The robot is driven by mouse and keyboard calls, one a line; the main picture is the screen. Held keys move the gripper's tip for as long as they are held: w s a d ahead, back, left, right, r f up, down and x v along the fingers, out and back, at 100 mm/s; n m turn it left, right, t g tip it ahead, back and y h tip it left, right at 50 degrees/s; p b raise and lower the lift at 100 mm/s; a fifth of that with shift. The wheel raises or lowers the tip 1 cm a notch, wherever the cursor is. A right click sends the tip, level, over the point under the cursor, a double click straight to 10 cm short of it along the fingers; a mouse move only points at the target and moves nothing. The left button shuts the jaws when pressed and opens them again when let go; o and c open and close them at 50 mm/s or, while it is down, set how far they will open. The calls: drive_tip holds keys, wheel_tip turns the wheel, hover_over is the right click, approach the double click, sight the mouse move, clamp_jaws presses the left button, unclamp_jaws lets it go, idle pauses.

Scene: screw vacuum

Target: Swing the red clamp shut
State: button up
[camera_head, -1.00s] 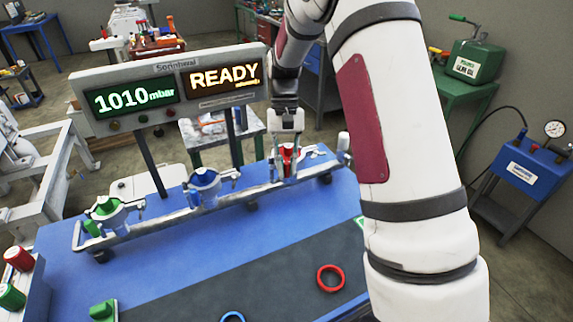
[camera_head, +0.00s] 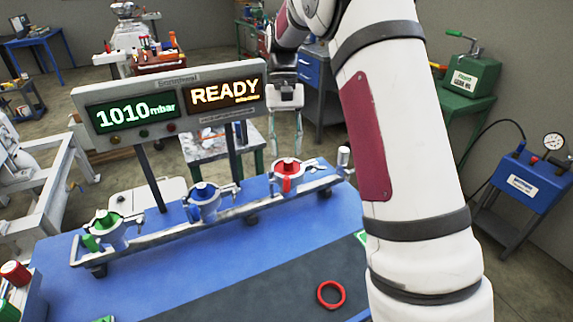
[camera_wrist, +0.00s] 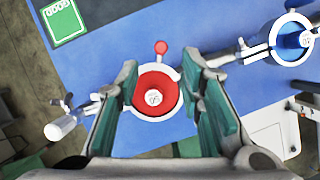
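The red clamp (camera_head: 288,168) sits on the pipe rail at the right end of the row of ports. In the wrist view the red port with its pale clamp ring (camera_wrist: 138,104) shows between my fingers, with a red knob (camera_wrist: 161,47) at its far edge. Whether the ring is fully closed I cannot tell. My gripper (camera_head: 286,102) hangs above the clamp, apart from it in the head view. In the wrist view my gripper (camera_wrist: 163,85) is open, its green-padded fingers apart with nothing held between them.
A blue clamp (camera_head: 203,202) and a green clamp (camera_head: 107,228) stand further left on the rail (camera_head: 150,228). The display (camera_head: 170,98) reads 1010 mbar and READY, behind the rail. A red ring (camera_head: 331,294) lies on the dark mat.

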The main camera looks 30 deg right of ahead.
drive_tip(key=v, duration=0.3)
drive_tip(key=shift+r, duration=0.1)
idle(0.4)
drive_tip(key=s+a+r+n+t+h, duration=0.1)
drive_tip(key=s+a+r+t, duration=0.15)
drive_tip(key=s+r, duration=0.35)
drive_tip(key=s+a+r+n+t, duration=0.1)
drive_tip(key=s+a+r, duration=0.25)
drive_tip(key=s, duration=0.45)
drive_tip(key=s+a+f+n+t, duration=0.1)
drive_tip(key=s+f+t, duration=0.1)
drive_tip(key=s, duration=0.6)
drive_tip(key=s+a+f+n+t, duration=0.1)
drive_tip(key=s+f+t, duration=0.1)
drive_tip(key=s, duration=0.6)
drive_tip(key=shift+s+a+t+h, duration=0.15)
drive_tip(key=shift+s+t+h, duration=0.15)
drive_tip(key=shift+s+t, duration=0.05)
